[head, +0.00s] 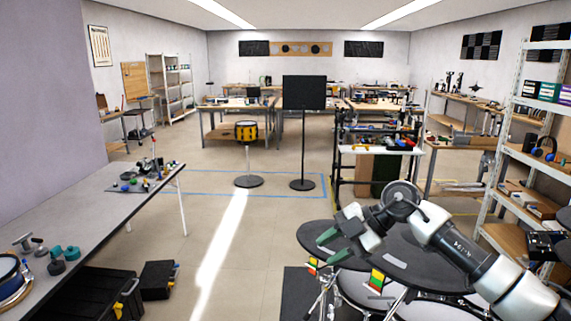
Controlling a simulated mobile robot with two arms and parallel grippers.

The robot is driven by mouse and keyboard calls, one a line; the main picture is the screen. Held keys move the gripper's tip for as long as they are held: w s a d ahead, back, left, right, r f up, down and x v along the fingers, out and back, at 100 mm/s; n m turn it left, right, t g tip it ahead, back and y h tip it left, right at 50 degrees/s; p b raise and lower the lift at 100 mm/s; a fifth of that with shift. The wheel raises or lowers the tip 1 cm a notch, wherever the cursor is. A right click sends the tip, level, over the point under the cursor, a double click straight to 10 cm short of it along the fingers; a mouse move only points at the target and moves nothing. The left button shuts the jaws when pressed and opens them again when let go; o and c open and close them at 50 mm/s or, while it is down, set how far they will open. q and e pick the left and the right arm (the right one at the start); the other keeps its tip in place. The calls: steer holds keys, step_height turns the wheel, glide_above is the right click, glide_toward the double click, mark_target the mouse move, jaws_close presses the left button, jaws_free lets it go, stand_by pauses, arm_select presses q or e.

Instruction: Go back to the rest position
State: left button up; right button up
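My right arm comes in from the lower right. Its gripper (329,247) has two green fingertips that stand apart, with nothing seen between them. It hangs over the left part of a set of dark round mesh pads (424,262); how high above them I cannot tell. The arm hides part of the pads. My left gripper is not in view.
A small block with coloured faces (377,280) shows at the pads' front; another (313,265) is left of it. A grey table (95,205) stands left, shelves (515,160) right. A yellow drum (246,131) and black panel (304,92) stand beyond open floor.

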steer(key=s+a+m+t+y, duration=0.45)
steer(key=a+t+y, duration=0.25)
steer(key=a+y, duration=0.25)
steer(key=s+d+f+m+t+h, duration=0.2)
steer(key=d+f+m+t+h, duration=0.4)
steer(key=m+h, duration=0.25)
steer(key=s+d+f+m+t+h, duration=0.35)
steer(key=d+f+m+h, duration=0.25)
steer(key=d+m+h, duration=0.3)
steer(key=s+d+f+m+g+h, duration=0.1)
steer(key=s+d+f+g, duration=0.1)
steer(key=s+f+g, duration=0.45)
steer(key=s+d+f+g, duration=0.2)
steer(key=s+f, duration=0.1)
steer(key=s, duration=0.7)
steer(key=s+d+f+m+g+h, duration=0.1)
steer(key=s+d+f+g, duration=0.1)
steer(key=s+f+g, duration=0.5)
step_height(320, 180, down, 26)
steer(key=s+t+b, duration=0.1)
steer(key=s, duration=0.2)
steer(key=s+d+f+g, duration=0.1)
steer(key=s+d+f, duration=0.1)
steer(key=s+f, duration=1.3)
steer(key=shift+s+d+f+n+b, duration=0.2)
steer(key=shift+d+f+n+b, duration=0.1)
steer(key=shift+d+f+b, duration=0.1)
